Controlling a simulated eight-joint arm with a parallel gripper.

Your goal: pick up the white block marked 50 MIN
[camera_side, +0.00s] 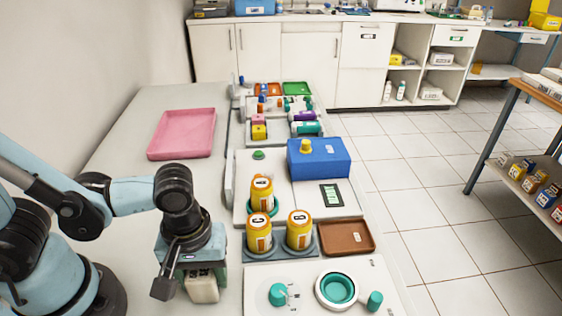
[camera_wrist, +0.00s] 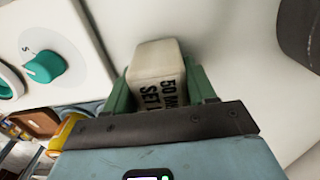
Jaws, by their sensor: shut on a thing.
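The white block (camera_wrist: 158,65) marked 50 MIN shows in the wrist view between the two green fingers of my gripper (camera_wrist: 160,88). The fingers are shut on it, one on each side, and its black lettering is partly cut off by the gripper body. In the side view the block (camera_side: 202,288) hangs below my gripper (camera_side: 192,272), at the lower middle left, beside the dial panel. I cannot tell whether its underside touches the table.
A white panel (camera_side: 262,306) with a teal knob and round cup lies to the right. Yellow jars (camera_side: 299,230) stand on a grey rack behind it, with a brown tray (camera_side: 346,238) and blue box (camera_side: 318,160) beyond. A pink tray (camera_side: 182,134) lies at the back left. Table between is clear.

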